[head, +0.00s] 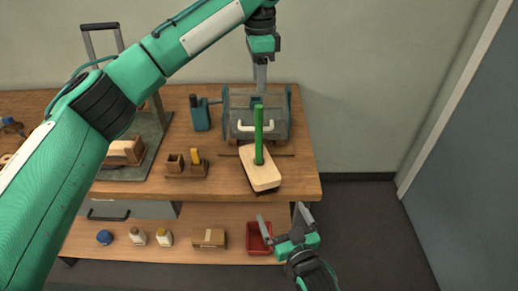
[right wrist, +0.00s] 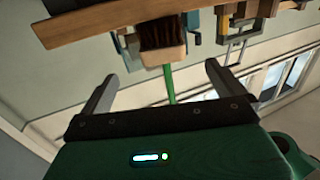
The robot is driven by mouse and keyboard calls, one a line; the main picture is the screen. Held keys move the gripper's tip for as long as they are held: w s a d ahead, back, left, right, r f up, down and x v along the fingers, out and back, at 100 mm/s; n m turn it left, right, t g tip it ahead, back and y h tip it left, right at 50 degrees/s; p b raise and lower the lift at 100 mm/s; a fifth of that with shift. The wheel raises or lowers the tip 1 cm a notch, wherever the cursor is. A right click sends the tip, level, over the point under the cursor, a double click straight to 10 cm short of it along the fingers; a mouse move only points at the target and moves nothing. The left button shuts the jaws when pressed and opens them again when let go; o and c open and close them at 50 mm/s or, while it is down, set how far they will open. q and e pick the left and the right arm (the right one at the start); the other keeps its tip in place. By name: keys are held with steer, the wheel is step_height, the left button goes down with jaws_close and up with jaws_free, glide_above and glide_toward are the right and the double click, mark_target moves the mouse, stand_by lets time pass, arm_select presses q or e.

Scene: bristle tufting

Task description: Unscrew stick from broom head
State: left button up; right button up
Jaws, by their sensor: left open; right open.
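The broom head (head: 261,170) is a pale wooden block with dark bristles beneath, near the right front edge of the workbench top. The green stick (head: 258,132) stands up from it, its lower end at the block. My left gripper (head: 260,78) is open above and behind the stick's top, apart from it as far as I can tell. My right gripper (head: 284,219) is open and empty, in front of the bench and below the broom head. In the right wrist view the dark bristles (right wrist: 161,33) and the green stick (right wrist: 169,84) show beyond its open fingers (right wrist: 155,88).
A grey machine with a white handle (head: 255,127) stands behind the broom. Small wooden holders (head: 186,168) and a blue-grey tool (head: 201,117) are left of it. The lower shelf holds a red bin (head: 257,238), a cardboard box (head: 209,238) and small bottles. Floor at right is clear.

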mark_target(269, 188)
arm_select(q)
steer(key=shift+r, duration=0.35)
steer(key=shift+s+r, duration=0.2)
steer(key=shift+s, duration=0.2)
steer(key=shift+f, duration=0.1)
arm_select(e)
steer(key=x, duration=1.3)
steer(key=shift+w+a+r, duration=0.1)
steer(key=shift+a+r, duration=0.1)
steer(key=shift+r, duration=0.2)
